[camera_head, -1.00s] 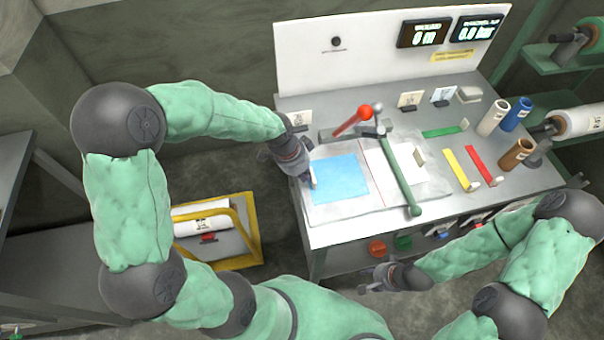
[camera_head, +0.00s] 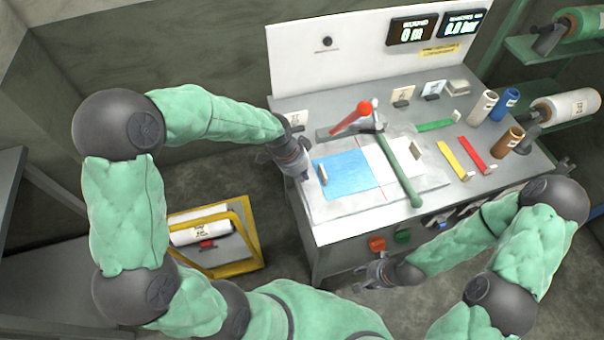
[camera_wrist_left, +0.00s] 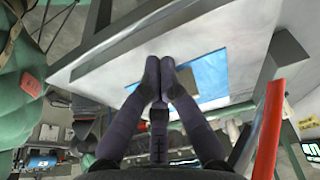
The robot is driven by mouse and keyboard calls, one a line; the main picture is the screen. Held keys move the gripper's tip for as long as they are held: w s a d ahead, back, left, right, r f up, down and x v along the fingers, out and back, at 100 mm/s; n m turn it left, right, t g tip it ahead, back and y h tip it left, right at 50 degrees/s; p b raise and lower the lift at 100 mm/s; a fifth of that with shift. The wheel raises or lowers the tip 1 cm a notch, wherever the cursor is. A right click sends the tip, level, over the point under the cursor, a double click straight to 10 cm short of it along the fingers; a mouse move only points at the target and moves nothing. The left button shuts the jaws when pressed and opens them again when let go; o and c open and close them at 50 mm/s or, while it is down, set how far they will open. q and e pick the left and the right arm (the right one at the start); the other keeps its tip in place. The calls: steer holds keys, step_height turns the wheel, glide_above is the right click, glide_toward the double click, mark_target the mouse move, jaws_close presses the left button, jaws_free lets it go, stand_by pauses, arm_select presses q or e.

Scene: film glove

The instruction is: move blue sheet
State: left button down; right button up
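The blue sheet (camera_head: 350,176) lies flat on the left part of the pale work surface, its right edge over the white panel. A small tan tab (camera_head: 323,175) stands near its left edge; it also shows in the left wrist view (camera_wrist_left: 185,80). My left gripper (camera_head: 306,176) is just left of the tab, at the sheet's left edge. In the left wrist view its fingertips (camera_wrist_left: 160,64) are nearly together with nothing visible between them; I cannot tell whether they touch the tab. My right gripper (camera_head: 362,284) hangs in front of the bench, too small to read.
A green bar (camera_head: 400,172) crosses the surface right of the sheet, near a red-knobbed lever (camera_head: 352,117). A yellow-framed stand (camera_head: 250,235) is on the floor at left.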

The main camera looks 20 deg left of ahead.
arm_select(q)
steer(key=shift+s+a+r, duration=0.25)
steer(key=shift+a+r, duration=0.2)
steer(key=p+v, duration=0.2)
steer(key=v, duration=0.6)
steer(key=shift+d+r, duration=0.15)
steer(key=shift+r, duration=0.35)
arm_select(e)
step_height(320, 180, up, 2)
steer(key=shift+s+a+r, duration=0.1)
